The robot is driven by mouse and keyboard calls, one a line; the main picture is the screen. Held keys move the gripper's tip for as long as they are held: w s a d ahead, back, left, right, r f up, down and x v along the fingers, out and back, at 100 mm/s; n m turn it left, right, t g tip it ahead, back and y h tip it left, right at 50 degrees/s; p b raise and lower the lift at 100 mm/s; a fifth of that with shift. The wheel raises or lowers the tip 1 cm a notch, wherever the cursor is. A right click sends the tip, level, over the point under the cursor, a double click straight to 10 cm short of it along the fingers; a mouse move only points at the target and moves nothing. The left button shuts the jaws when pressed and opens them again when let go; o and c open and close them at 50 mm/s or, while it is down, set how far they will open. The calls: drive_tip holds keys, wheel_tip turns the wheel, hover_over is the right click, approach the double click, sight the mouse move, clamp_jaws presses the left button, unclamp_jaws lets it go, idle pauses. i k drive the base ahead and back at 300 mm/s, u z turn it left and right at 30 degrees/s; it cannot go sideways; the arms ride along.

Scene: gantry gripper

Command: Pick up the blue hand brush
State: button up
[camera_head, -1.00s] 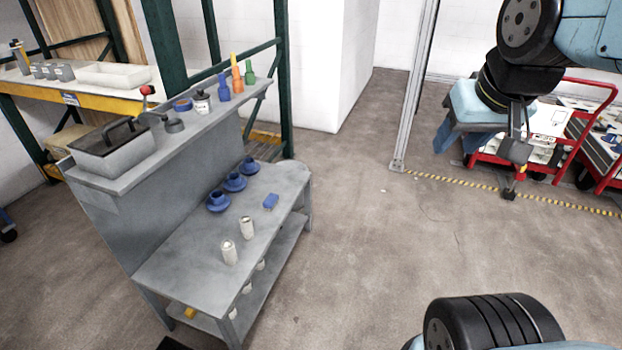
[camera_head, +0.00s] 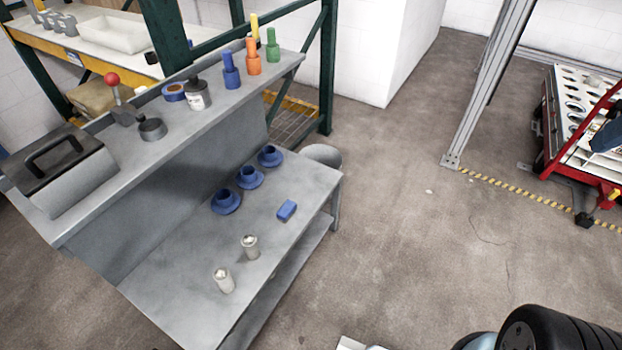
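A small blue block-shaped item (camera_head: 287,210), which looks like the blue hand brush, lies on the lower grey shelf of the workbench (camera_head: 180,290), near its right edge. Its bristles cannot be made out. It lies apart from the blue flanged cups and the pale cylinders around it. My gripper is not in view. Only a black ribbed joint of my arm shows at the bottom right, well away from the block.
Blue flanged cups (camera_head: 248,177) stand behind the block, and two pale cylinders (camera_head: 223,280) stand in front. The upper shelf (camera_head: 110,195) holds a toolbox (camera_head: 60,170), bottles and coloured handles. A metal post (camera_head: 485,90) and red cart (camera_head: 550,150) stand right. Floor between is clear.

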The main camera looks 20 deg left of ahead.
sight(284, 214)
drive_tip(key=u, duration=0.3)
drive_tip(key=i, duration=1.05)
drive_tip(key=u, duration=0.65)
drive_tip(key=k, duration=0.7)
drive_tip(key=u, duration=0.25)
drive_tip(key=i, duration=0.8)
drive_tip(key=z, duration=0.1)
